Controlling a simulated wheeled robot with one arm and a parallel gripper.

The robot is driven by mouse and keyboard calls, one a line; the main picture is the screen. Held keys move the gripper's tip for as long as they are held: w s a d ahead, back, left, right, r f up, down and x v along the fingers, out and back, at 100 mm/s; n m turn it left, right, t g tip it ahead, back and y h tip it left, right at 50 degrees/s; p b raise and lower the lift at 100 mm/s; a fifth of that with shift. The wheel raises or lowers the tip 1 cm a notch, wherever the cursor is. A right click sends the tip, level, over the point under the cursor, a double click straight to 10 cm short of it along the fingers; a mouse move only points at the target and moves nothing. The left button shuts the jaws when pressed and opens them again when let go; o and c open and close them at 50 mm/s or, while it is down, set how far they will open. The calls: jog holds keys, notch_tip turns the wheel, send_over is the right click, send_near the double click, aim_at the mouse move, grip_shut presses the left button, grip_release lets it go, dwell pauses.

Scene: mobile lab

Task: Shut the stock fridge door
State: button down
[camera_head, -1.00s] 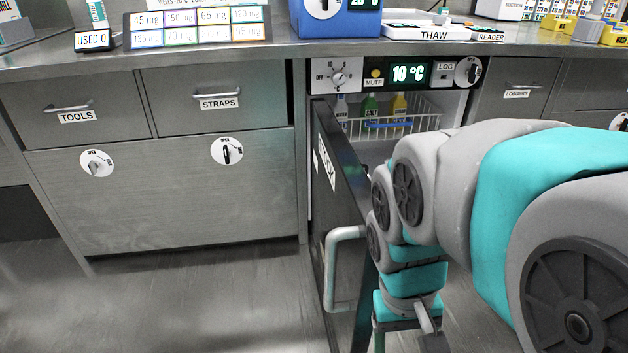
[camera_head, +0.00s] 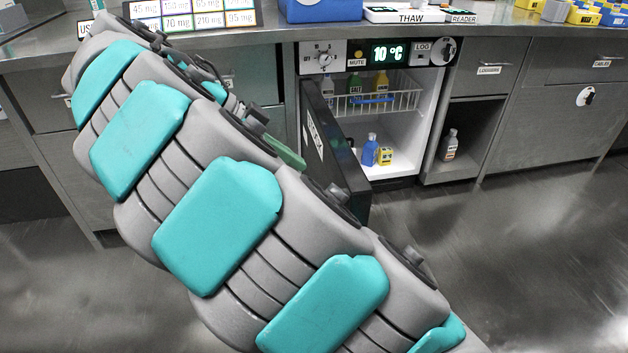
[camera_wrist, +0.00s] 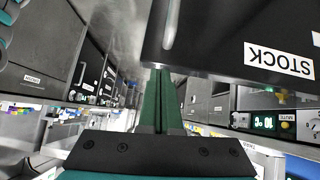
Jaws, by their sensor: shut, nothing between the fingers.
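The stock fridge (camera_head: 396,155) stands under the counter with its interior showing. Its dark door (camera_head: 330,135) is swung open towards me, hinged at the left. The arm hides the lower part of the door and its handle in the head view. In the wrist view the door (camera_wrist: 215,45) fills the upper right, with its STOCK label (camera_wrist: 279,60) upside down and the pale handle (camera_wrist: 172,22) at the top. My gripper (camera_wrist: 160,72) is shut and empty, its green fingers at the door's edge. In the head view a green finger (camera_head: 287,153) shows beside the door's outer face; contact is unclear.
Bottles stand in the fridge's wire basket (camera_head: 385,101); a blue bottle (camera_head: 371,150) and a yellow box (camera_head: 386,156) stand below. A grey bottle (camera_head: 448,145) sits in an open cubby to the right. Drawers flank the fridge. The floor (camera_head: 510,235) at the right is clear.

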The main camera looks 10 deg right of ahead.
jog(key=a, duration=0.4)
jog(key=b, duration=0.7)
send_near(343, 190)
jog(key=f, duration=0.3)
jog(key=shift+s+f+m, duration=0.3)
jog(key=shift+f, duration=0.1)
jog(key=d, duration=0.3)
jog(key=shift+f+t, duration=0.2)
jog(key=shift+t, duration=0.1)
jog(key=shift+w+d, duration=0.1)
jog(key=shift+d, duration=0.5)
